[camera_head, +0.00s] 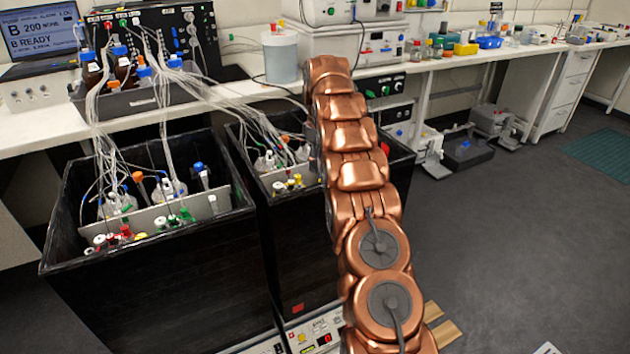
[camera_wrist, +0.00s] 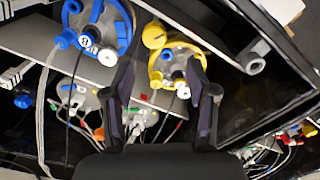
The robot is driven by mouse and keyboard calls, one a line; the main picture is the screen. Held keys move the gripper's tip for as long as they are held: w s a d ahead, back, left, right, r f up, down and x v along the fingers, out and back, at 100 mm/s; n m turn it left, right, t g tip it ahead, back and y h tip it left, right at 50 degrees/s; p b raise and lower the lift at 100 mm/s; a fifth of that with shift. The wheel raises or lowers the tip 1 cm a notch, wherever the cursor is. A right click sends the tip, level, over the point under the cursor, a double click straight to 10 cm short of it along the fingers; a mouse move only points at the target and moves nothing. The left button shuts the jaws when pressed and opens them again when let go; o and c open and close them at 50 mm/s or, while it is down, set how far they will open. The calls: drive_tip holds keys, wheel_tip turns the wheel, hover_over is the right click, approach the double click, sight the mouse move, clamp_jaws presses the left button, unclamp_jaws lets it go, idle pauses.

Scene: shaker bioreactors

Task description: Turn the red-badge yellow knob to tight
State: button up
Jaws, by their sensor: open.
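In the wrist view, my gripper (camera_wrist: 160,64) is open, with its two dark fingers apart. A yellow knob (camera_wrist: 154,36) shows just above the gap between the fingertips, joined to a yellow ring-shaped cap (camera_wrist: 188,53). No contact is visible. I cannot make out a red badge on this knob. In the head view, small yellow knobs (camera_head: 279,187) show in the right black box (camera_head: 292,245), which has a red patch (camera_head: 298,308) low on its front. My arm hides the gripper in the head view.
A blue ring cap (camera_wrist: 122,32) with a blue knob (camera_wrist: 66,39) lies left of the fingers. Tubes and cables run across the vessels. A pale tube end (camera_wrist: 256,66) and a dark box wall lie right. The left black box (camera_head: 165,285) stands beside the right one.

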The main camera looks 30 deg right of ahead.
drive_tip(key=shift+s+d+f, duration=0.25)
drive_tip(key=shift+d+f, duration=0.1)
drive_tip(key=shift+f, duration=0.05)
drive_tip(key=f, duration=0.5)
drive_tip(key=shift+s+d+p, duration=0.1)
drive_tip(key=shift+d+p, duration=0.15)
drive_tip(key=shift+p, duration=0.05)
drive_tip(key=shift+f, duration=0.7)
